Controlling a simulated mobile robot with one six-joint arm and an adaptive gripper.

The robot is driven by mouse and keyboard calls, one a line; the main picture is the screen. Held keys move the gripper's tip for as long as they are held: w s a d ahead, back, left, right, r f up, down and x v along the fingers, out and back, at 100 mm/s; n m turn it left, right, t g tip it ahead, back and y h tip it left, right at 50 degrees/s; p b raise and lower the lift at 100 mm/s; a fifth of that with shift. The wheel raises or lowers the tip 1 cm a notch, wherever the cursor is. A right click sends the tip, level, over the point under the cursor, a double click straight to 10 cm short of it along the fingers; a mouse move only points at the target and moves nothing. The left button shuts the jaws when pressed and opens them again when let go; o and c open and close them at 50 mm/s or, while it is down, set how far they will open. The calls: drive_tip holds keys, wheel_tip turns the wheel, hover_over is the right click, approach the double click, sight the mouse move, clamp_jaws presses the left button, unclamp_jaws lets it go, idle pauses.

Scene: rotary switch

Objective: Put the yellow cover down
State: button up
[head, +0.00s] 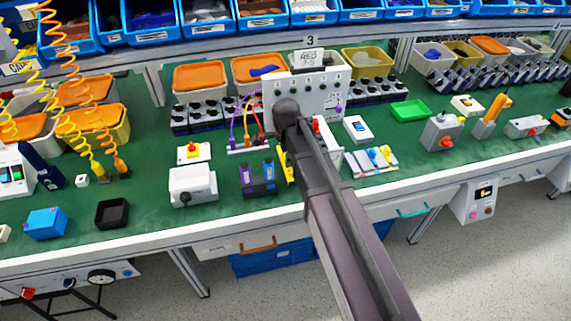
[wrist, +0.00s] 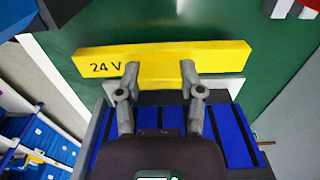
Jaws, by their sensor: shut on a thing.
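The yellow cover (wrist: 222,56) is a long flat bar marked "24 V". In the wrist view my gripper (wrist: 160,74) is shut on its near long edge. The cover lies crosswise in front of the fingers, with green bench surface behind it. In the head view a yellow part of the cover (head: 284,163) shows just left of my arm, above the near half of the green bench. My arm hides the rest of it and my fingers there. I cannot tell whether the cover touches the bench.
A dark holder with purple and blue pieces (head: 258,178) stands close left of the cover. A white knob box (head: 193,186) is further left. A socket panel (head: 308,90) stands behind. Coloured blocks (head: 373,161) lie right of my arm. The front right bench (head: 400,185) is mostly bare.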

drive_tip(key=shift+f+b, duration=0.55)
drive_tip(key=shift+f, duration=0.3)
drive_tip(key=shift+f, duration=0.15)
drive_tip(key=o, duration=1)
wheel_tip(320, 180, up, 12)
drive_tip(key=p, duration=1.2)
drive_tip(key=shift+r, duration=0.2)
drive_tip(key=shift+d, duration=0.1)
